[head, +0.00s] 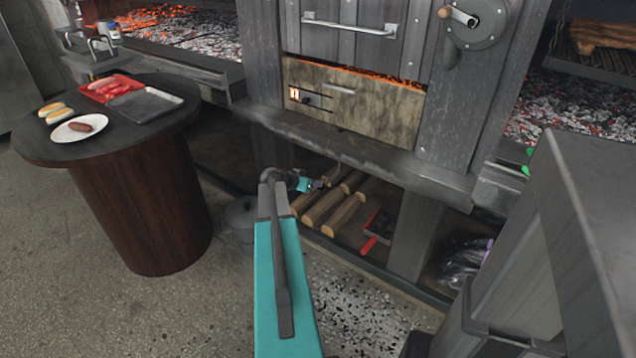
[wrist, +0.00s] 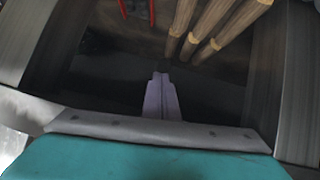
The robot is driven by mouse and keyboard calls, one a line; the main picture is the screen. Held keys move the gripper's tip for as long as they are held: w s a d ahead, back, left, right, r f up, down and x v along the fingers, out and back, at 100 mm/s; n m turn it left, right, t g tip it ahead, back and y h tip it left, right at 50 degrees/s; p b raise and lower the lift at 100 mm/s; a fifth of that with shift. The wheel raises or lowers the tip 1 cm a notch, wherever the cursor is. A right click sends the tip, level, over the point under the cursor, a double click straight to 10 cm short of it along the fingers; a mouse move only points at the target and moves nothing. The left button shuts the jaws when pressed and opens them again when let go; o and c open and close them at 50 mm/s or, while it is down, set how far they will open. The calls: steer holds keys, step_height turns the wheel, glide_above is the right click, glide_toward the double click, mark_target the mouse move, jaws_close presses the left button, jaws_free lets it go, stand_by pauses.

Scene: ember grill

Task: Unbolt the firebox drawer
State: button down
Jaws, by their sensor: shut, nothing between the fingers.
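The firebox drawer (head: 372,113) is a stained, tan-brown front panel below the upper grey door, with glowing embers along its top edge. A small bolt (head: 311,98) sits on its left side, beside a lit orange-red mark; whether it is thrown I cannot tell. My gripper (head: 317,184) is low in front of the grill, well below the drawer and apart from it, near the logs under the ledge. In the wrist view my gripper (wrist: 162,78) has its pale fingers together and empty. The drawer and bolt do not show there.
Several logs (head: 341,214) and a red-handled tool (head: 370,243) lie under the grey ledge (head: 350,150). Logs also show in the wrist view (wrist: 215,30). A round table (head: 60,148) with trays and food stands left. A crank wheel (head: 477,20) is upper right.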

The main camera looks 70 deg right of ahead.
steer(key=shift+f+b, duration=0.35)
steer(key=shift+f, duration=0.15)
steer(key=shift+f, duration=0.1)
steer(key=w+a+r, duration=0.4)
steer(key=a+r, duration=0.4)
steer(key=r, duration=0.2)
steer(key=shift+p, duration=0.45)
steer(key=shift+a, duration=0.1)
